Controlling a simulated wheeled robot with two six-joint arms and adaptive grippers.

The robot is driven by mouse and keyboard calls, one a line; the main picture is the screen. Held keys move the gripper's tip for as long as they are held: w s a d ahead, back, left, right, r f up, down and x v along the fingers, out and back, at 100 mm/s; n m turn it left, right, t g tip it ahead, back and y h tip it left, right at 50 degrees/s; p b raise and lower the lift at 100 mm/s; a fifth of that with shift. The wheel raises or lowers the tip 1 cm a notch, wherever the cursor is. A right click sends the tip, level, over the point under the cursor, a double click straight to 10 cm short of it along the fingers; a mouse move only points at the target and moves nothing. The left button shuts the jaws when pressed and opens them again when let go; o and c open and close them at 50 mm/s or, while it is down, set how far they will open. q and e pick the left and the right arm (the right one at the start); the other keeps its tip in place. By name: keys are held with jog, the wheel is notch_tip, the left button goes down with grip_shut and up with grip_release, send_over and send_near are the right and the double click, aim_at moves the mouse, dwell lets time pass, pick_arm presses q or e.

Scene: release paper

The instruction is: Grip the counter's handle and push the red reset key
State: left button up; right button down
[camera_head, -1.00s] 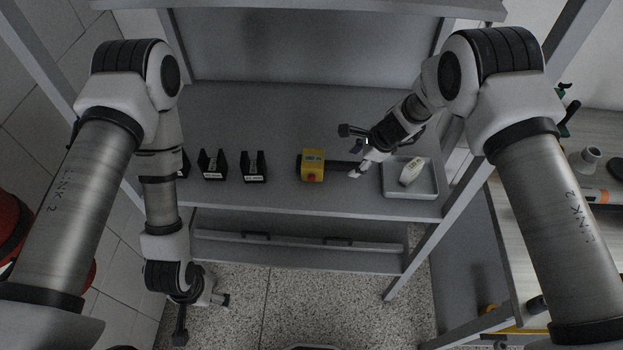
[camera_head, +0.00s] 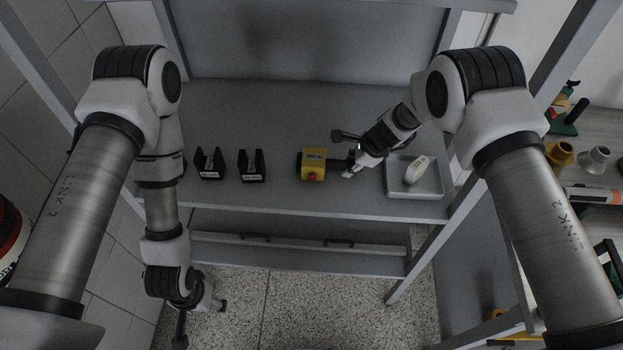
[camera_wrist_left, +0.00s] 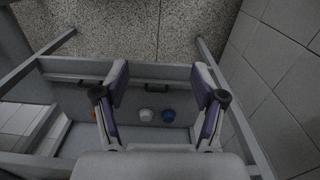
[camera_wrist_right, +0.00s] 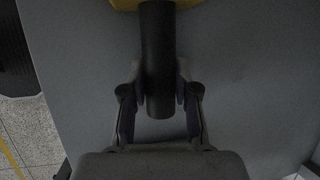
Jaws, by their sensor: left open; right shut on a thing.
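The yellow counter (camera_head: 313,157) sits on the grey bench, with a small red key (camera_head: 313,177) on its front side. Its dark handle (camera_head: 336,164) points right, towards my right gripper (camera_head: 350,168). In the right wrist view the black handle (camera_wrist_right: 158,60) runs between the fingers of my right gripper (camera_wrist_right: 160,92), which are shut on it; the yellow body (camera_wrist_right: 150,4) shows at the top edge. My left gripper (camera_wrist_left: 164,95) is open and empty, low in front of the bench and away from the counter.
Black holders (camera_head: 210,164) stand left of the counter, another (camera_head: 251,166) beside it. A grey tray (camera_head: 432,190) with a pale labelled object (camera_head: 415,170) lies to the right. A drawer front (camera_head: 300,241) is below the bench top. Bottles and cones stand on a side table at right.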

pick_arm(q)
grip_shut()
dwell(1.1)
